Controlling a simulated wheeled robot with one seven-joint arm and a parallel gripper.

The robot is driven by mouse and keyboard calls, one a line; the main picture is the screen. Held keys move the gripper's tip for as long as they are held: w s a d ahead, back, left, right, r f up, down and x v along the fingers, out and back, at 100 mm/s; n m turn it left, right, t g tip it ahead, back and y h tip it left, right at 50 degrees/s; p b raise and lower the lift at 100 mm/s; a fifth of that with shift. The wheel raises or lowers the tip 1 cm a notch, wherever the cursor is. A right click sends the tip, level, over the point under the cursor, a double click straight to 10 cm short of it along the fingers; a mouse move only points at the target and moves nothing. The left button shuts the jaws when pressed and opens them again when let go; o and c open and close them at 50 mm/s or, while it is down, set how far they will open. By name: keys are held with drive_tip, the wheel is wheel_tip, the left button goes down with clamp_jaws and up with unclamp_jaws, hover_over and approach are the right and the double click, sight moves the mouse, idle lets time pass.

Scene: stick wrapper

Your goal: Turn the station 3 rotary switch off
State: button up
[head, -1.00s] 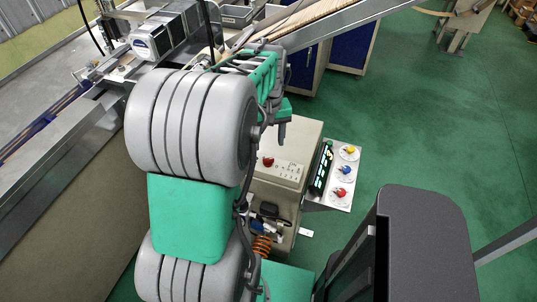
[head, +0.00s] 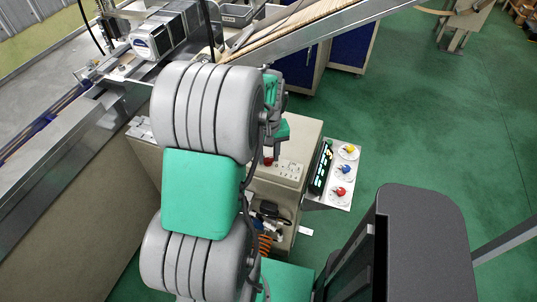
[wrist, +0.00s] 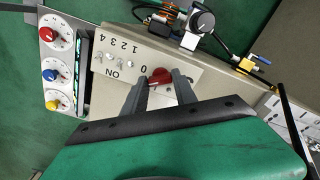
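A red knob (wrist: 160,77) sits on a light switch plate beside a printed "0". In the head view the same red knob (head: 268,161) shows on top of the beige cabinet. My gripper (wrist: 162,76) is open, with one dark finger on each side of this knob in the wrist view; I cannot tell whether they touch it. In the head view my gripper (head: 274,152) is over the cabinet top, partly behind my arm. A side panel carries yellow (head: 350,149), blue (head: 346,170) and red (head: 340,191) rotary knobs. No station label is readable.
Small toggle switches (wrist: 113,61) numbered 1 to 4 stand beside the red knob. A dark lit display (head: 321,168) lies between the cabinet top and side panel. Cables and a black round knob (wrist: 202,20) are near the cabinet. Green floor (head: 420,110) is clear to the right.

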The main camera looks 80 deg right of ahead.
clamp_jaws()
drive_tip(key=shift+m, duration=3.2)
drive_tip(key=o, duration=0.5)
unclamp_jaws()
drive_tip(key=shift+r, duration=0.1)
